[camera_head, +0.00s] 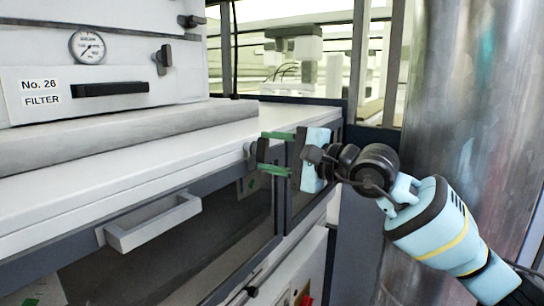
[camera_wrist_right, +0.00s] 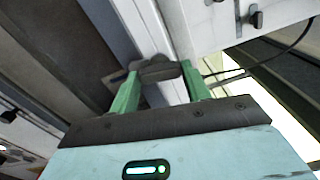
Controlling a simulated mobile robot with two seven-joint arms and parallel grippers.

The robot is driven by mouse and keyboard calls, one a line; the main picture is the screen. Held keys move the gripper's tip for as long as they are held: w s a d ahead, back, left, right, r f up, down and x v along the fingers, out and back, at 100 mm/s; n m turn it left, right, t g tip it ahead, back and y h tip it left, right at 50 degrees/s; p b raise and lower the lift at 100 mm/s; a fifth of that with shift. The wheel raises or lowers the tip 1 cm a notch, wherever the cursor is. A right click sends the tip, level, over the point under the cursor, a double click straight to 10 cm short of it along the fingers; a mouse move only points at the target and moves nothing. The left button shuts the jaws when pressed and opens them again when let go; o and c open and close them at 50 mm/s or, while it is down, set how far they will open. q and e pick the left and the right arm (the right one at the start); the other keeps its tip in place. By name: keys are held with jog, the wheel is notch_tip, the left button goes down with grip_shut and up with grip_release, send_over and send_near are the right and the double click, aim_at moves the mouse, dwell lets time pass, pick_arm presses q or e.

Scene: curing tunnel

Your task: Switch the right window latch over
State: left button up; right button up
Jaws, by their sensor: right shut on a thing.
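The right window latch (camera_head: 252,155) is a small dark grey piece at the right end of the white ledge, above the dark window panel. My right gripper (camera_head: 262,151) reaches it from the right with its green fingers, one above and one below the latch. In the right wrist view the latch (camera_wrist_right: 155,70) lies between the two fingertips (camera_wrist_right: 160,68), and the gripper is shut on it. The fingers partly cover the latch, and its exact turn is hard to tell. My left gripper is not in view.
A light grey handle (camera_head: 152,222) sticks out from the front at the left. A filter box with a gauge (camera_head: 88,47) stands on the ledge. A large metal cylinder (camera_head: 465,110) stands close to my right arm. A red button (camera_head: 306,299) sits low down.

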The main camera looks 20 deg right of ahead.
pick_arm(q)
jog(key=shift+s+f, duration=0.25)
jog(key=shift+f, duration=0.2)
pick_arm(e)
jog(key=shift+n, duration=1.1)
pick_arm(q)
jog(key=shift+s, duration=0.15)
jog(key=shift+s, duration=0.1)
pick_arm(e)
jog(key=o, duration=1)
pick_arm(q)
jog(key=shift+b, duration=0.3)
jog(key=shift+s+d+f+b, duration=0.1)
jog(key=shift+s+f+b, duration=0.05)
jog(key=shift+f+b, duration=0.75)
pick_arm(e)
jog(key=v, duration=0.7)
jog(key=shift+s+d, duration=0.25)
jog(key=shift+s, duration=0.1)
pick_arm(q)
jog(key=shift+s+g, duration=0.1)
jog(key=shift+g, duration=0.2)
